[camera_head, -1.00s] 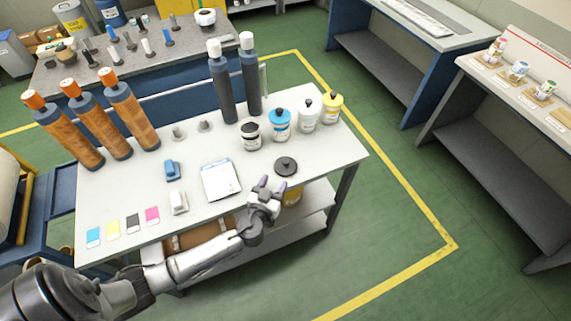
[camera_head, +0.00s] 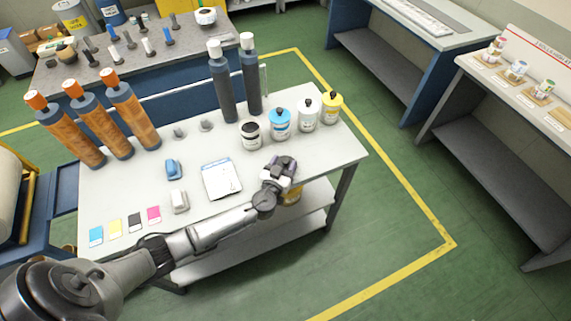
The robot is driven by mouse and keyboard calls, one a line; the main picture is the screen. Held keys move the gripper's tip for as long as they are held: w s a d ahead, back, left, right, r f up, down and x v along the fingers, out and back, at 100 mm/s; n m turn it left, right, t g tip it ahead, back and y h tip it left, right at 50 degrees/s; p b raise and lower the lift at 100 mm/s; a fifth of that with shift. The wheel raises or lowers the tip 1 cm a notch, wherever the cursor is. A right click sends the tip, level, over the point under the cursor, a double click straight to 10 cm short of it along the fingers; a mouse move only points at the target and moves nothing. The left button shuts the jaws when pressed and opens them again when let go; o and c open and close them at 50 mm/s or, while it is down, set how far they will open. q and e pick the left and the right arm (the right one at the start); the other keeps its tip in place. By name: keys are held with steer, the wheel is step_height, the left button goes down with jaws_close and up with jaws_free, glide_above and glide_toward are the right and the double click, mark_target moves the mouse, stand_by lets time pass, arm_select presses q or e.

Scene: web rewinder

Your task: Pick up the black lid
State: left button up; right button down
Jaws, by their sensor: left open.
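The black lid lies near the front right of the white table (camera_head: 130,190), but my left gripper now covers it almost entirely. My left gripper (camera_head: 284,163) is open, with its fingers over the lid's place. I cannot tell whether they touch or surround the lid. A jar with a black open top (camera_head: 251,136) stands behind the gripper. My right gripper is not in view.
A cyan jar (camera_head: 280,125), a white jar (camera_head: 307,115) and a yellow jar (camera_head: 331,107) stand at the back right. A clipboard (camera_head: 221,179) lies left of the gripper.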

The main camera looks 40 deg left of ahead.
arm_select(q)
steer(key=c, duration=1)
steer(key=shift+r, duration=0.1)
